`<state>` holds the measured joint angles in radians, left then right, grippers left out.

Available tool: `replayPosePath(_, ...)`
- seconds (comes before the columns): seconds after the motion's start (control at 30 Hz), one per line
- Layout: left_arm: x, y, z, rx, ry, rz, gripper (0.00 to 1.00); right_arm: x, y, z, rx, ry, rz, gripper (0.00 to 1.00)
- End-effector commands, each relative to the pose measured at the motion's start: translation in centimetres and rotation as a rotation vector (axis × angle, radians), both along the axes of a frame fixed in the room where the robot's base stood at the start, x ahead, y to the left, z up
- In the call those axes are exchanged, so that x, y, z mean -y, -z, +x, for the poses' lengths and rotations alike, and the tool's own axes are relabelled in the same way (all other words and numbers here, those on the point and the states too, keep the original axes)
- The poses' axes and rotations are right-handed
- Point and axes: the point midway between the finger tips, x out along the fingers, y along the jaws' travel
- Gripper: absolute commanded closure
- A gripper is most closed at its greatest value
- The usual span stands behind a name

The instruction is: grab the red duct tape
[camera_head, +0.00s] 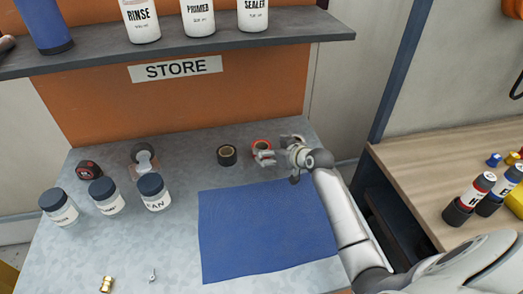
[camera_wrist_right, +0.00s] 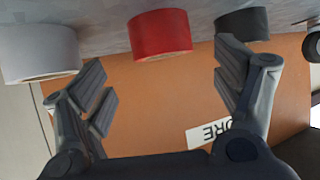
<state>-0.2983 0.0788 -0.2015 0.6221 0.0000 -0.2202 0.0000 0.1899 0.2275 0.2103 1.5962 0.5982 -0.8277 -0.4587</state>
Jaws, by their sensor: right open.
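The red duct tape (camera_head: 261,145) lies on the grey metal workbench near its back, right of a black tape roll (camera_head: 227,155). My right gripper (camera_head: 268,155) is beside it and partly covers it. In the right wrist view, the red tape (camera_wrist_right: 160,34) is ahead of the gap between the open fingers (camera_wrist_right: 162,80), touching neither. The black roll (camera_wrist_right: 241,22) is to its right there, and a grey-white roll (camera_wrist_right: 38,52) to its left. That pale roll is mostly hidden by my gripper in the head view. My left gripper is out of view.
Lidded jars (camera_head: 107,200) and a tape measure (camera_head: 89,170) stand at left. A shelf (camera_head: 180,52) with bottles overhangs the back. A wooden bench (camera_head: 450,165) is at right.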

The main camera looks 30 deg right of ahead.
Motion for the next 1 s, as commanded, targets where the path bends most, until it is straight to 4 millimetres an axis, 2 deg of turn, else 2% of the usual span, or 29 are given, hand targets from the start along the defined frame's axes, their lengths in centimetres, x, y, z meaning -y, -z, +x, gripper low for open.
replayPosePath(0.27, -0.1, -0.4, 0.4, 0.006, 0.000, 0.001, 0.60, -0.3, 0.6, 1.3, 0.000, 0.000, 0.001, 0.15)
replayPosePath(0.6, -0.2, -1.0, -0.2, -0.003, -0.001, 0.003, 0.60, -1.0, 2.5, 4.5, 0.001, 0.000, 0.002, 0.15)
replayPosePath(1.0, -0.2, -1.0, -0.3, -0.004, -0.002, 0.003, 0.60, -1.0, 2.9, 5.0, 0.000, 0.000, 0.000, 0.16)
